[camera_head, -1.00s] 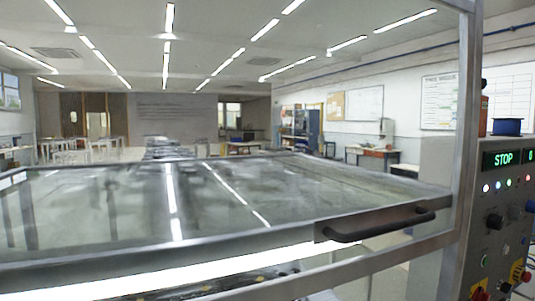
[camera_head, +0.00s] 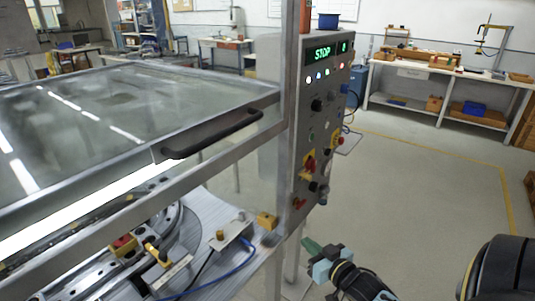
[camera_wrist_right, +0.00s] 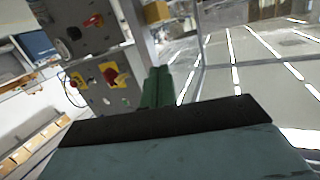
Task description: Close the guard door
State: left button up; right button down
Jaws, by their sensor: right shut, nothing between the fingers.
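The guard door (camera_head: 110,105) is a clear panel in a metal frame at the left of the head view. It stands raised, with an open gap below it showing the ring track (camera_head: 150,225). A dark bar handle (camera_head: 212,135) sits on its front edge. My right gripper (camera_head: 310,243) is low in the head view, right of the machine's front post and below the control panel, apart from the handle. Its green fingers (camera_wrist_right: 157,87) are shut and empty in the right wrist view. My left gripper is not in view.
A control panel (camera_head: 322,120) reading STOP stands right of the door; its knobs and red-yellow buttons also show in the right wrist view (camera_wrist_right: 95,60). A metal post (camera_head: 293,100) stands between door and panel. A workbench (camera_head: 440,85) is at the back right. The floor between is clear.

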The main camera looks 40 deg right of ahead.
jog(key=s+a+r+n+t+y+p, duration=0.2)
jog(key=a+r+n+t+y, duration=0.15)
jog(key=r, duration=1.55)
jog(key=s+a+r+n+t+y+p, duration=0.15)
jog(key=a+r+t+y, duration=0.3)
jog(key=r, duration=1.45)
jog(key=f+p+x, duration=0.1)
jog(key=p+x, duration=0.2)
jog(key=x, duration=0.6)
jog(key=shift+g, duration=0.4)
jog(key=shift+w+a+f, duration=0.1)
jog(key=shift+w+f, duration=0.4)
jog(key=shift+f, duration=0.35)
jog(key=shift+w+a+f, duration=0.15)
jog(key=shift+w+f, duration=0.3)
jog(key=shift+f, duration=0.45)
jog(key=shift+f, duration=0.1)
